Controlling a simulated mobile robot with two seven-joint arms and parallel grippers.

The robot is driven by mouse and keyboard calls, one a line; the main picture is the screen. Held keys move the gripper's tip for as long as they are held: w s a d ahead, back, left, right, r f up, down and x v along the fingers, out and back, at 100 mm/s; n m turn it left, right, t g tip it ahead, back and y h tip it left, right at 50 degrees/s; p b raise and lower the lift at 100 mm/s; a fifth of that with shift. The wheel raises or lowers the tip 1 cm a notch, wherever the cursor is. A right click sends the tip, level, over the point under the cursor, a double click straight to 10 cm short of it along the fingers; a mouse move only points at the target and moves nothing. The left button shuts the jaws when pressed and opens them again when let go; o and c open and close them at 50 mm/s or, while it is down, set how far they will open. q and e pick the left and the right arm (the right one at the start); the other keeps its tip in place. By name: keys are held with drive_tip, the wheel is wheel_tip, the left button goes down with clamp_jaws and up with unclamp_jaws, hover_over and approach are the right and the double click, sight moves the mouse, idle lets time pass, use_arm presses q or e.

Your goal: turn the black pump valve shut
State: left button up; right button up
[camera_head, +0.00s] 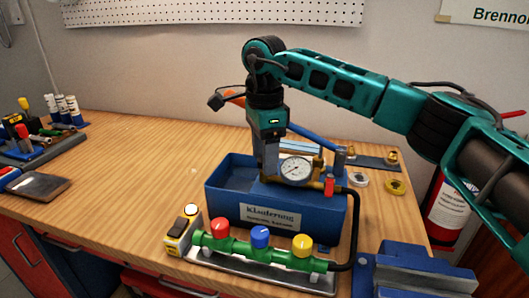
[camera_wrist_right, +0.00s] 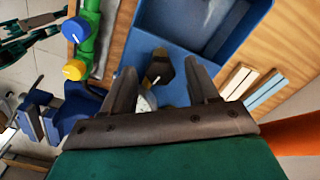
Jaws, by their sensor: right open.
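The blue pump tank (camera_head: 226,198) stands on the workbench, with a pressure gauge (camera_head: 296,169) and a red knob (camera_head: 329,186) on its fittings. My right gripper (camera_head: 267,168) points down over the tank beside the gauge. In the right wrist view, the open right gripper (camera_wrist_right: 160,68) has a dark, angular knob (camera_wrist_right: 157,73), apparently the black pump valve, between and just beyond its fingertips. I see no clear contact. In the head view the valve is hidden behind the gripper and gauge. My left gripper does not show clearly in either view.
A green manifold (camera_head: 289,258) with red, blue and yellow knobs lies in front of the tank. A yellow tape measure (camera_head: 182,232) is at its left end, a blue vise (camera_head: 415,270) at front right. A black hose (camera_head: 355,222) runs from the pump. The bench's left middle is clear.

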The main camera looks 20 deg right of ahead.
drive_tip(key=shift+c, duration=0.3)
drive_tip(key=c, duration=1)
drive_tip(key=shift+m, duration=0.4)
drive_tip(key=m+p, duration=0.1)
drive_tip(key=m, duration=0.1)
drive_tip(key=shift+r+m, duration=0.1)
drive_tip(key=shift+m, duration=0.3)
drive_tip(key=m+p, duration=0.1)
drive_tip(key=m, duration=0.2)
drive_tip(key=shift+m, duration=0.4)
drive_tip(key=m, duration=0.4)
drive_tip(key=shift+p, duration=0.3)
drive_tip(key=m, duration=0.4)
drive_tip(key=shift+m, duration=0.4)
